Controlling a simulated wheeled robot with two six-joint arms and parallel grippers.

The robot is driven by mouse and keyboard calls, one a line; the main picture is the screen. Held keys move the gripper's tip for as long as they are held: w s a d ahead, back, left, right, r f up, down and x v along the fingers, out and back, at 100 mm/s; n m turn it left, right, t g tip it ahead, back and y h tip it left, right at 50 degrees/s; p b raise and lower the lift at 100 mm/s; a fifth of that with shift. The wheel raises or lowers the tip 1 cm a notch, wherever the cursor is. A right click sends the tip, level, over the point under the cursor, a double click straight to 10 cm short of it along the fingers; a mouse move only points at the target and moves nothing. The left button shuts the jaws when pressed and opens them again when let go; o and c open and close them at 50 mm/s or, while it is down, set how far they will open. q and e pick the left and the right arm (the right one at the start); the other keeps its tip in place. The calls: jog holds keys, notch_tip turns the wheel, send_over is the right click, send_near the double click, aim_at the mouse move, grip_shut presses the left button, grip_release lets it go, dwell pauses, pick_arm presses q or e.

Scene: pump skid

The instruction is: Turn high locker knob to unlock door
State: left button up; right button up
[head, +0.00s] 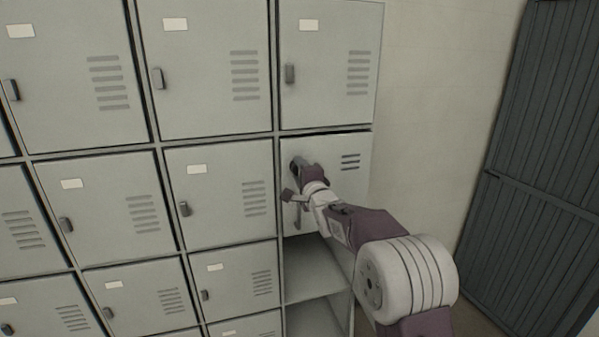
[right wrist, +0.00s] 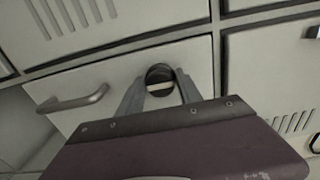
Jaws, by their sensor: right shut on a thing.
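The high locker door (head: 333,148) is pale grey, in the right column below the top row, and looks closed. Its round dark knob (right wrist: 160,74) shows in the right wrist view, with a pale bar in its middle. My right gripper (right wrist: 161,84) is shut on the knob, one finger on each side. In the head view the right gripper (head: 297,167) covers most of the knob, near the door's upper left corner. A grey bar handle (right wrist: 73,101) stands on the same door, clear of the fingers. My left gripper is not in view.
Other closed lockers (head: 205,75) with small dark latches fill the left and top. An open, empty compartment (head: 312,270) lies below the door. A bare wall (head: 430,90) and a dark ribbed metal door (head: 545,140) stand to the right.

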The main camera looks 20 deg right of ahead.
dwell(0.4)
jog(key=o, duration=1.4)
jog(key=shift+c, duration=0.2)
jog(key=s+b, duration=0.4)
jog(key=s, duration=0.5)
jog(key=shift+d+b, duration=0.2)
jog(key=shift+b, duration=0.1)
